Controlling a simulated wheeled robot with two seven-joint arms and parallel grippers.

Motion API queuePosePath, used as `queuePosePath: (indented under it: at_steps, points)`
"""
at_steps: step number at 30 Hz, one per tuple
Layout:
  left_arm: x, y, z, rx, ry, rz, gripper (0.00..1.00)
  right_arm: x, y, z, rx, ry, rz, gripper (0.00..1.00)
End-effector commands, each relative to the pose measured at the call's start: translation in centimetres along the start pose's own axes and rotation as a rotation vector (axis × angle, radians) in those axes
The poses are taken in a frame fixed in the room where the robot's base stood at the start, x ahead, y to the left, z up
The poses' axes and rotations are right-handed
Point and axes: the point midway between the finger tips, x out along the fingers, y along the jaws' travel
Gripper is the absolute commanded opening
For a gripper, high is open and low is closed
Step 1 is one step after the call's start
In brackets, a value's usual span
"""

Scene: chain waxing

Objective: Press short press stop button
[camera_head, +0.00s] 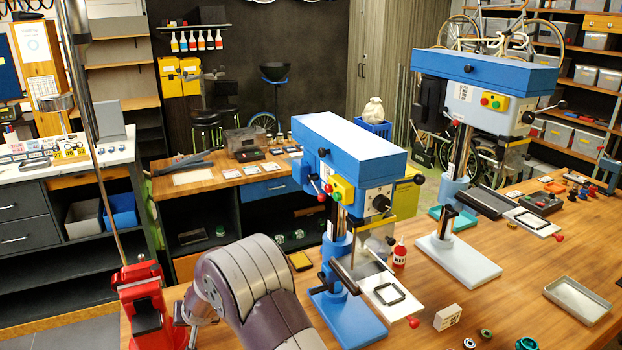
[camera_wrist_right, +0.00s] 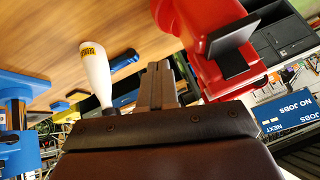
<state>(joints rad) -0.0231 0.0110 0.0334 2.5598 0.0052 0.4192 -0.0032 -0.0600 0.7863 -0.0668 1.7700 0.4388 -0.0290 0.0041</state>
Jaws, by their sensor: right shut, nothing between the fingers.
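Two blue drill presses stand on the wooden bench in the head view. The nearer, lower one (camera_head: 350,145) has a yellow panel (camera_head: 342,190) with a green button (camera_head: 337,196) and a red button (camera_head: 328,188) beside it. The farther, taller one (camera_head: 485,72) has a similar yellow panel (camera_head: 491,102) with red and green buttons. My right gripper (camera_wrist_right: 158,75) is shut and empty in the right wrist view, with a white bottle (camera_wrist_right: 96,75) beside it and a red vise (camera_wrist_right: 215,35) at the other side. The head view does not show its fingertips. My left gripper is out of view.
The red vise (camera_head: 146,300) stands at the bench's left end. A red-capped bottle (camera_head: 399,254) is near the lower press. A metal tray (camera_head: 578,299) and small parts lie at the right. Bare bench lies between the tray and the taller press.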

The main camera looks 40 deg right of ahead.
Motion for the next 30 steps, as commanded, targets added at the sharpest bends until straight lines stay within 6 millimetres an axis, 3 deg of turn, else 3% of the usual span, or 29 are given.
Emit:
queuePosePath:
  at_steps: [1, 5, 6, 8, 9, 11, 13, 15, 18, 23, 30]
  points:
    - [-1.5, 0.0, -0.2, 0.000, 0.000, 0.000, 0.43, 0.7, -1.2, -4.0, 0.060, 0.112, -0.016, 0.00]
    - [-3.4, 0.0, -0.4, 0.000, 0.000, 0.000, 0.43, 1.6, -2.8, -15.5, 0.288, 0.510, -0.053, 0.00]
    - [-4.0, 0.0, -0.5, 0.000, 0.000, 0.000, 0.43, 0.9, -2.7, -19.0, 0.377, 0.652, -0.058, 0.00]
    - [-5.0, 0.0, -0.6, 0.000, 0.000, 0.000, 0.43, -1.2, -1.6, -23.7, 0.534, 0.889, -0.056, 0.00]
    - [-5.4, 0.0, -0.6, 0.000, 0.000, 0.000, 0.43, -3.1, -0.3, -26.1, 0.650, 1.047, -0.045, 0.00]
    - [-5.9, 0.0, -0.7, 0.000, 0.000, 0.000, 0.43, -6.5, 2.2, -28.0, 0.832, 1.272, -0.013, 0.00]
    - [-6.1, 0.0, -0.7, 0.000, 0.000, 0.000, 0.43, -10.7, 5.3, -28.0, 1.056, 1.507, 0.049, 0.00]
    - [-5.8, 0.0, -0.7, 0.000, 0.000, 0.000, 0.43, -14.3, 7.9, -26.4, 1.263, 1.691, 0.129, 0.00]
    - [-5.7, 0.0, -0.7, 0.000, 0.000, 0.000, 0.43, -18.5, 9.7, -24.0, 1.480, 1.851, 0.243, 0.00]
    - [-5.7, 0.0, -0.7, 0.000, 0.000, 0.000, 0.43, -20.3, 10.7, -20.9, 1.572, 1.950, 0.403, 0.00]
    - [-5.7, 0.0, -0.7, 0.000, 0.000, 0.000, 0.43, -20.7, 10.7, -20.6, 1.571, 1.973, 0.420, 0.00]
